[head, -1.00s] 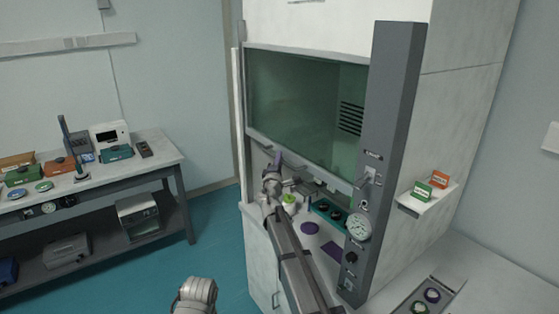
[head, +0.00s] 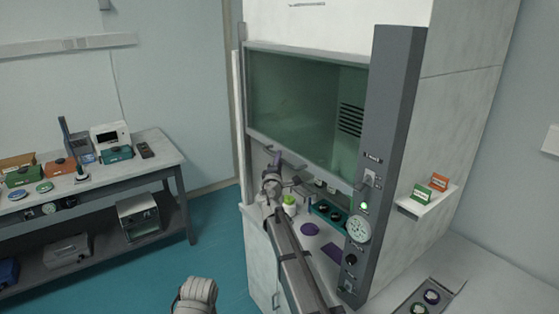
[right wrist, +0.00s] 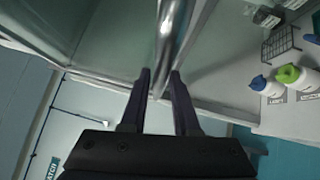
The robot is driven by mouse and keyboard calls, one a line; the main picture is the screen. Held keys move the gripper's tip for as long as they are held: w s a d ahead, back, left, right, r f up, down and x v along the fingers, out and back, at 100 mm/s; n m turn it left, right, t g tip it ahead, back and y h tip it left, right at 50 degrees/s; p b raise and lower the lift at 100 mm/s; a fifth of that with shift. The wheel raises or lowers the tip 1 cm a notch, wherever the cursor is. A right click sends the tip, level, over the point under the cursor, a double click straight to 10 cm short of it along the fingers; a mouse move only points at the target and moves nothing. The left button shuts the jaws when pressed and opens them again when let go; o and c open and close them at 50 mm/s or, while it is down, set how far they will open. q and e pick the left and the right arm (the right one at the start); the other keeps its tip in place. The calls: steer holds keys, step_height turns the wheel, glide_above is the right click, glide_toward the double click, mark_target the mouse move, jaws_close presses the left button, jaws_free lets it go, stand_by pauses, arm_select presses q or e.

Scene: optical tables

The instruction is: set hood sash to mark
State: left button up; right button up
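The hood sash (head: 300,105) is a greenish glass pane in a pale frame, partly raised, with an open gap below it. My right gripper (head: 274,160) is at the sash's lower edge, toward its left side. The grey post (head: 392,120) right of the sash carries a small dark label (head: 373,157) and a pale plate (head: 371,179) near the sash's lower corner. A green light (head: 364,206) glows below them.
Inside the hood stand a green-capped bottle (head: 289,204), a teal rack (head: 328,213) and purple mats (head: 310,230). A dial gauge (head: 358,228) sits on the post. A shelf (head: 428,202) with two small boxes is at right. A bench (head: 150,155) stands at left.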

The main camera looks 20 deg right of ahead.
steer(key=v, duration=0.7)
steer(key=shift+b, duration=0.45)
steer(key=shift+s+a, duration=0.1)
steer(key=shift+s, duration=0.05)
steer(key=s+a+f+m+g+b, duration=0.1)
steer(key=s+a+f+m+g, duration=0.1)
steer(key=s+f+m+g, duration=0.55)
steer(key=s+a+f+m+g+b, duration=0.1)
steer(key=s+a+f+m+g, duration=0.2)
steer(key=s+f, duration=0.9)
steer(key=s+a+f+g+y, duration=0.2)
steer(key=s+a, duration=0.2)
steer(key=s, duration=0.3)
steer(key=s+a+f+g+y, duration=0.2)
steer(key=s+a+f+g, duration=0.1)
steer(key=s, duration=0.4)
steer(key=s+a+f+g+y+b, duration=0.1)
steer(key=s+a+f+g+y, duration=0.1)
steer(key=s+a, duration=0.3)
steer(key=s+f, duration=0.1)
steer(key=s, duration=0.1)
steer(key=shift+s+a+g+y, duration=0.25)
steer(key=shift+s+g+y, duration=0.1)
steer(key=shift+y, duration=0.05)
steer(key=shift+d+f, duration=0.1)
steer(key=shift+f, duration=0.05)
